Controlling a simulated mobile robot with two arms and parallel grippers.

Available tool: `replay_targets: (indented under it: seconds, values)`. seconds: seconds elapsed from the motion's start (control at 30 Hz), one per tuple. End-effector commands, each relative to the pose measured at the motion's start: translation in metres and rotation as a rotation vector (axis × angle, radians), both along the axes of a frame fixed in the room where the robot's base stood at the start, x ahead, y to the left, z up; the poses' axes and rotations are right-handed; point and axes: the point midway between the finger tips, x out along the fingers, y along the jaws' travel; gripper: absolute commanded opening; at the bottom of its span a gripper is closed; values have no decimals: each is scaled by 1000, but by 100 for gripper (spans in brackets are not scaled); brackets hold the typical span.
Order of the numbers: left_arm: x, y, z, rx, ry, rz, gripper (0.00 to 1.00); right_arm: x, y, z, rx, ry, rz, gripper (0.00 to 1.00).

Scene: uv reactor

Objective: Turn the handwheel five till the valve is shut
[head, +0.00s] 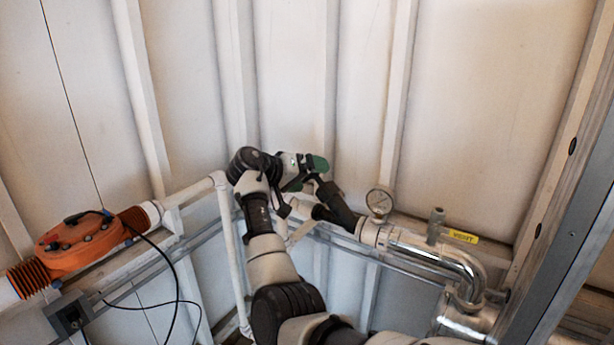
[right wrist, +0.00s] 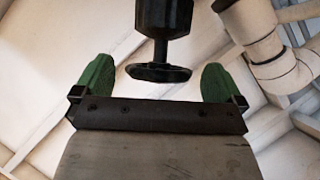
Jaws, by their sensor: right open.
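The handwheel (right wrist: 158,73) is a small black wheel on a short stem below a dark valve body (right wrist: 164,16) in the right wrist view. My right gripper (right wrist: 156,82) has two green fingers spread wide, one on each side of the wheel. Light gaps show between the wheel and both fingers, so neither appears to touch it. In the head view my right gripper (head: 312,170) is at the dark valve body (head: 336,206) on the pipe line. My arm and gripper mostly hide the wheel there. My left gripper is not in view.
A round gauge (head: 380,201) stands on the pipe just right of the valve. A shiny bent pipe (head: 440,253) and a yellow label (head: 463,236) are further right. An orange unit (head: 82,243) with black cables is at left. A white pipe (head: 228,260) runs down left of my arm.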

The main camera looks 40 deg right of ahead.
Motion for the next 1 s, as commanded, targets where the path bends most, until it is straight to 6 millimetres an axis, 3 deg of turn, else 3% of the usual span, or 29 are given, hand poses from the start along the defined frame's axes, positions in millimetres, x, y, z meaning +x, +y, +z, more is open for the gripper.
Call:
replay_targets:
  seconds: [0.17, 0.63, 1.0]
  values:
    - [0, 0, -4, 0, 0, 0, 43, 2, 9, 2, 0, -1, 3, 100]
    - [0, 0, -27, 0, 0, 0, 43, 13, 87, 33, 1, -1, 2, 100]
    - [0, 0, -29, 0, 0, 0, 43, 15, 100, 39, -1, 0, -1, 100]
